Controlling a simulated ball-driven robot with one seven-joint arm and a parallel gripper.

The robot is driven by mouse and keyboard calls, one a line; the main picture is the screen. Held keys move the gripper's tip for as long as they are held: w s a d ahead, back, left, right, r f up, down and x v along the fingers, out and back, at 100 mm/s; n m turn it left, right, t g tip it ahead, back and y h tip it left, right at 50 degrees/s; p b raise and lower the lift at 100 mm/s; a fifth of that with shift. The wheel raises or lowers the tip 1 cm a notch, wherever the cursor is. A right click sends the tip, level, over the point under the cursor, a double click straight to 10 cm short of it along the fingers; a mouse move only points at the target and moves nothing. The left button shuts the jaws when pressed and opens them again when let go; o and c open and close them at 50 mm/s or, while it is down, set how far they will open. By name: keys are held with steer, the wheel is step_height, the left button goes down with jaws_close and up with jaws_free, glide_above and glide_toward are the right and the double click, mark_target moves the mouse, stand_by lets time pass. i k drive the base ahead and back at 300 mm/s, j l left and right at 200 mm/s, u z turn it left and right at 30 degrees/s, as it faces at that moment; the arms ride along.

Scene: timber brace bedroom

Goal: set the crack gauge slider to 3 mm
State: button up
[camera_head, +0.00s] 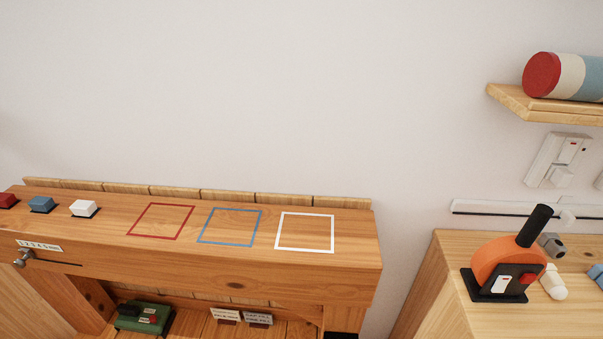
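The crack gauge is on the front face of the wooden beam bench at the lower left. Its small white scale label (40,246) carries a row of numbers starting at 1 and ending in mm. The slider is a grey metal knob (24,257) sticking out below the label, near the low-number end. A thin dark slot (62,263) runs to the right from it. The exact mark at the knob is too small to tell. My gripper is not in view.
Red (7,201), blue (41,204) and white (84,208) blocks sit on the bench top (355,235), beside three coloured square outlines. A green device (143,318) is on the shelf below. An orange tool (497,263) stands on the right cabinet. A wall shelf (540,106) holds a striped cylinder.

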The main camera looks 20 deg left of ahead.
mark_target(28, 254)
steer(key=u, duration=1.9)
